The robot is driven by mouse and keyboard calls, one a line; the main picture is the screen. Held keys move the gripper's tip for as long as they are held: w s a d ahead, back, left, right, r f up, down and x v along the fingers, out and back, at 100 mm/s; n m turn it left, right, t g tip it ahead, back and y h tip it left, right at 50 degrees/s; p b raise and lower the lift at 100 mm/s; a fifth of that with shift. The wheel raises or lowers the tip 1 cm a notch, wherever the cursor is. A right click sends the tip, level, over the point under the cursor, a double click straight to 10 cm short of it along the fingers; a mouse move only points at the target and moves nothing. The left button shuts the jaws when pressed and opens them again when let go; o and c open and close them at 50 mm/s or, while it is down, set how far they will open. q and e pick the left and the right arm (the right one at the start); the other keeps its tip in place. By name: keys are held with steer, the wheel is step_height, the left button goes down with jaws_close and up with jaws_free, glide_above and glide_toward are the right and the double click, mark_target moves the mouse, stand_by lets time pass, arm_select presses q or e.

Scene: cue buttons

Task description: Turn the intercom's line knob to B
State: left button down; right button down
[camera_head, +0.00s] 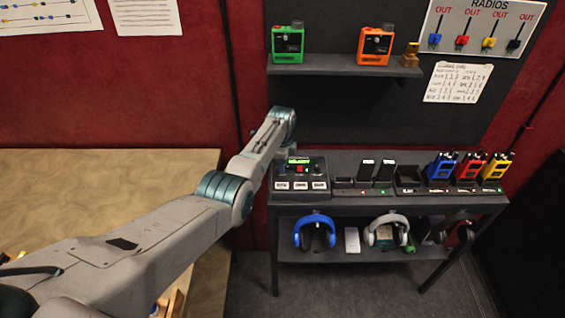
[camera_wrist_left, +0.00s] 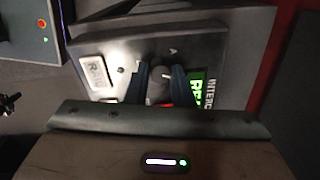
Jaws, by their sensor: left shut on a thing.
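The intercom (camera_head: 300,176) is a dark box at the left end of the shelf's desk top, with a green-lit screen (camera_head: 299,160) and several white keys. In the left wrist view, its panel (camera_wrist_left: 215,45) shows sideways, with a small letter A near the knob. The knob (camera_wrist_left: 157,87) is grey and round, with a pale mark pointing roughly toward the A side. My left gripper (camera_wrist_left: 158,92) is shut on the knob, one dark finger on each side. In the head view my left arm hides these fingers. My right gripper is not in view.
Charging docks (camera_head: 365,182) and blue, red and yellow radios (camera_head: 468,172) stand right of the intercom. Headsets (camera_head: 316,231) sit on the lower shelf. Green (camera_head: 288,46) and orange radios (camera_head: 375,46) stand on the upper shelf. A wooden table (camera_head: 100,190) lies at left.

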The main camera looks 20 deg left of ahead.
arm_select(q)
steer(key=shift+w+r+m, duration=0.1)
steer(key=shift+m, duration=0.9)
steer(key=c, duration=1.3)
jaws_free()
steer(key=shift+o, duration=0.2)
step_height(320, 180, up, 11)
steer(key=b, duration=0.2)
steer(key=shift+s, duration=0.25)
steer(key=shift+f, duration=0.25)
